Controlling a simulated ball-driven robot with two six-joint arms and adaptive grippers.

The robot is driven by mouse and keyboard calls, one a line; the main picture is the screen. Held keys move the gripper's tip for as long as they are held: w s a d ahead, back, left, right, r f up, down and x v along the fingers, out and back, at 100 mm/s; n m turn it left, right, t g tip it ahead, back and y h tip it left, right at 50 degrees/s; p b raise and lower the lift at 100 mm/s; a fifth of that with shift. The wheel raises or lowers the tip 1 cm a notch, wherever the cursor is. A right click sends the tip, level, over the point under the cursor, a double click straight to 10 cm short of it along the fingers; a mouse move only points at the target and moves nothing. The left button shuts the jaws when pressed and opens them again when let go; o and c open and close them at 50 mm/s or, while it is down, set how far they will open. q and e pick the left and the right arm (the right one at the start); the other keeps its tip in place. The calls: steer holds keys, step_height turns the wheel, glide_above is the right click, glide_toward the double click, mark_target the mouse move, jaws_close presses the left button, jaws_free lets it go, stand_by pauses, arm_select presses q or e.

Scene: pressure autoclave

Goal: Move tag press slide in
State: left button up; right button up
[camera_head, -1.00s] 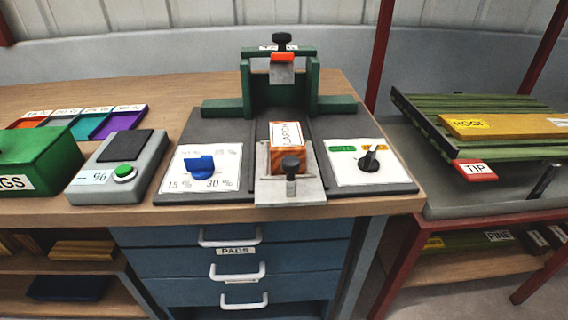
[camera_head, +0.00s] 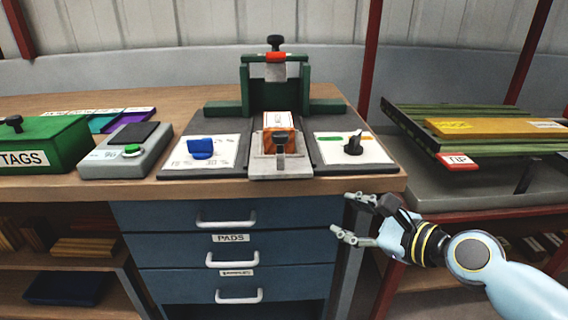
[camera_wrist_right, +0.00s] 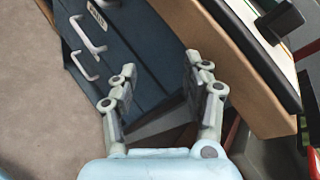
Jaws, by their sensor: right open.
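The tag press is a dark base with a green frame (camera_head: 246,85) at its back and a black-knobbed head (camera_head: 276,68) above. A wooden block with a white label (camera_head: 279,120) sits on the slide behind the knob. My right gripper (camera_head: 342,215) is open and empty, below and right of the slide, in front of the bench edge. Its two spread fingers show in the right wrist view (camera_wrist_right: 155,90) with nothing between them. My left gripper is not in view.
A blue dial (camera_head: 201,148) and a black dial (camera_head: 353,143) flank the slide. A scale (camera_head: 126,150) and a green TAGS box (camera_head: 42,145) stand left. Blue drawers (camera_head: 225,240) with white handles sit below the bench top. A loaded rack (camera_head: 470,130) stands right.

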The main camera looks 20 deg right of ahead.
mark_target(286, 137)
steer(key=a+r+m+t+y+b, duration=0.1)
steer(key=a+r+m+y, duration=0.15)
steer(key=r, duration=0.45)
steer(key=a+r+m+t+y, duration=0.1)
steer(key=a+r+m+y, duration=0.15)
steer(key=r, duration=0.55)
steer(key=shift+h, duration=0.4)
steer(key=x, duration=0.9)
steer(key=shift+a+f, duration=0.1)
steer(key=shift+a, duration=0.4)
steer(key=shift+w+a, duration=0.25)
steer(key=shift+w, duration=0.1)
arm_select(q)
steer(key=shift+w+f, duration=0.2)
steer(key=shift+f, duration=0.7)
arm_select(e)
steer(key=c, duration=0.9)
jaws_close()
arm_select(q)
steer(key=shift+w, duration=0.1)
arm_select(e)
steer(key=shift+w, duration=0.1)
